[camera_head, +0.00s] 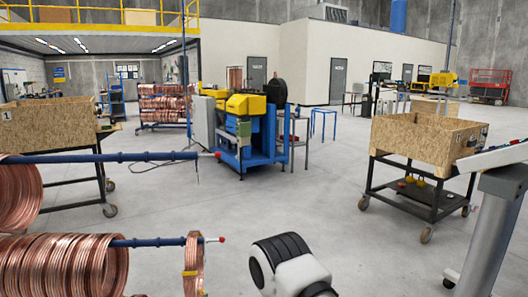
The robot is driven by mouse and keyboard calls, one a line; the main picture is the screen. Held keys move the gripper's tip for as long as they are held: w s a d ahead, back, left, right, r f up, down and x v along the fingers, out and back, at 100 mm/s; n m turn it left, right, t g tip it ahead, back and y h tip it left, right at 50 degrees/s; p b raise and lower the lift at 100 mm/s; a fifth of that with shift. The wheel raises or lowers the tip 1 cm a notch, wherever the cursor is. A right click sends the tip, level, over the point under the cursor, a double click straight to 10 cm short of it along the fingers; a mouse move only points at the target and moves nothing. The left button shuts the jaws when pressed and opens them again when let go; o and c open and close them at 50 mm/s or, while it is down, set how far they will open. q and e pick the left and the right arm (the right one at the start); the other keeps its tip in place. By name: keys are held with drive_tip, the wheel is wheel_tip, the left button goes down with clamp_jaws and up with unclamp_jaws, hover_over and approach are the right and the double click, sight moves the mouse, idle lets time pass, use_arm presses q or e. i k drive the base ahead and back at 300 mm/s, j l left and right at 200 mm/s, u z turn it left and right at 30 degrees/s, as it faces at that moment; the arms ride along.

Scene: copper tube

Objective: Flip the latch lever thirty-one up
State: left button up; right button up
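Two blue rods come in from the left. The upper rod (120,157) ends in a small red tip (217,154). The lower rod (150,242) carries many copper coils (60,268) and ends in a red tip (221,239). One copper coil with yellow bands (193,265) hangs near that end. The red tips may be latch levers, but no number thirty-one is readable and their latch position is too small to tell. Neither of my grippers shows. A white and black rounded part at the bottom middle looks like a piece of my arm.
A wooden crate on a wheeled cart (425,140) stands at right, another crate (55,122) at left. A blue and yellow machine (250,120) stands in the middle distance. A grey post (490,225) is close at right. The floor (330,190) between is clear.

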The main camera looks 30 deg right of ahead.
sight(217, 154)
drive_tip(key=l, duration=0.8)
drive_tip(key=k+l, duration=0.15)
drive_tip(key=l, duration=0.65)
